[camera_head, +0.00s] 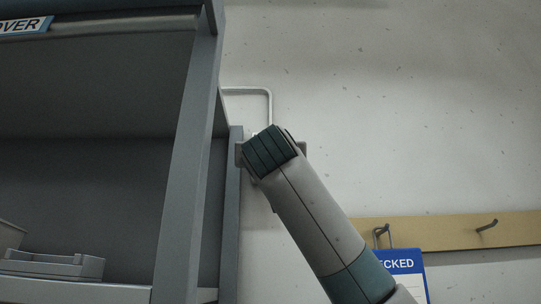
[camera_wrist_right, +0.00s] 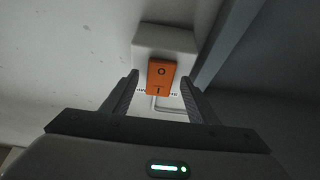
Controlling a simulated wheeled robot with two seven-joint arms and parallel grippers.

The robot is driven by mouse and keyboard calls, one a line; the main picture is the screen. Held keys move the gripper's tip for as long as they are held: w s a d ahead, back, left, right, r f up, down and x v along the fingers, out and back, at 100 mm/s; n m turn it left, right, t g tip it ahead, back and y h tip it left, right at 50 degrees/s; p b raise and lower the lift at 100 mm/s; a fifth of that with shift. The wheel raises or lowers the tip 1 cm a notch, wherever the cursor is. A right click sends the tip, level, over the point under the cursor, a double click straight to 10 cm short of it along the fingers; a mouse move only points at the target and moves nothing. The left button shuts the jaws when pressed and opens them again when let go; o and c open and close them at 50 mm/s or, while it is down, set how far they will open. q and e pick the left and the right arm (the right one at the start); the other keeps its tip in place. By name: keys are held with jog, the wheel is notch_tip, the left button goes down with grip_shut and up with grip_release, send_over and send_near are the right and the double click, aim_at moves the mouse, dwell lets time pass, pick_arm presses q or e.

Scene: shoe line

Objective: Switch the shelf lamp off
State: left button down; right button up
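An orange rocker switch (camera_wrist_right: 160,77) marked with a circle and a bar sits on a pale switch box (camera_wrist_right: 165,40) in the right wrist view. My right gripper (camera_wrist_right: 160,80) is open, with one finger to each side of the switch and nothing between them that it grips. I cannot tell whether the fingers touch the box. In the head view my right arm reaches up from the lower right, and its wrist (camera_head: 270,150) hides the switch beside the shelf post. The lamp itself is not clearly visible. My left gripper is not in view.
A grey shelf unit (camera_head: 185,170) fills the left of the head view, with a grey tray (camera_head: 55,265) on a lower shelf. A pale conduit (camera_head: 268,100) runs down the wall. A wooden rail (camera_head: 460,232) with hooks carries a blue-headed card (camera_head: 405,265) beside my right arm.

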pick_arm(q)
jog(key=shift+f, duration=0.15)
pick_arm(e)
jog(key=shift+f, duration=0.15)
pick_arm(q)
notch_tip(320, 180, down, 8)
jog(key=b, duration=0.8)
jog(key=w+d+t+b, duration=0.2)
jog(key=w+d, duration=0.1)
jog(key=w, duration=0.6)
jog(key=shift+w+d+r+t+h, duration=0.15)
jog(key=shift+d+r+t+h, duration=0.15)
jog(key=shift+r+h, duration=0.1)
pick_arm(e)
jog(key=v, duration=1.7)
jog(key=shift+s, duration=0.25)
